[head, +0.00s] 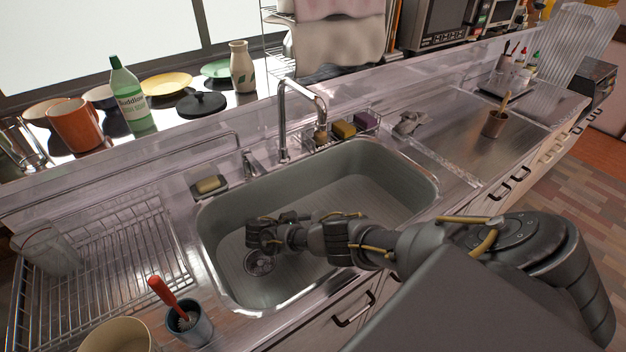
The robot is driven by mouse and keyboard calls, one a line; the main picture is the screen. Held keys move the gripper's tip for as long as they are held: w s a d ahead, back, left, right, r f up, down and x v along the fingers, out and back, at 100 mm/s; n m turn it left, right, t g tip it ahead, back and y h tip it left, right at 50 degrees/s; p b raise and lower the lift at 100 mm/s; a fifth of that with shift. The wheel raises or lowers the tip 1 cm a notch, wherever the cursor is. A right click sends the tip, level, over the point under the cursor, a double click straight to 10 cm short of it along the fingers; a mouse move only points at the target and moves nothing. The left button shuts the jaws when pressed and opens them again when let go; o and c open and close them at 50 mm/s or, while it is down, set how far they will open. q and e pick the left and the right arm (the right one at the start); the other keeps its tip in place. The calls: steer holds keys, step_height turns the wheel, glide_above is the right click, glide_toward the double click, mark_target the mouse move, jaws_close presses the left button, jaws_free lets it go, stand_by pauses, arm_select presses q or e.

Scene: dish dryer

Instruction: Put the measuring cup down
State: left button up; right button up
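A clear, see-through cup (48,250), which looks like the measuring cup, stands on the wire dish rack (125,262) at the far left of the head view. No gripper touches it. My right gripper (256,233) reaches in from the right and hangs over the sink (330,188), near the drain. It is well to the right of the cup. I see nothing held in it, but its fingers are too small and dark to tell how far apart they are. My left gripper is not in view.
A blue-grey holder (190,327) with a red-handled brush and a beige container (115,338) stand at the front left. The faucet (290,120) rises behind the sink. A green bottle (130,95) and an orange mug (76,126) stand on the back ledge. The right counter has free room.

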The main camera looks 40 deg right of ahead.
steer(key=v, duration=0.6)
steer(key=shift+d, duration=0.1)
steer(key=shift+w+a+r+p, duration=0.2)
steer(key=shift+a+p, duration=0.1)
steer(key=shift+a, duration=0.35)
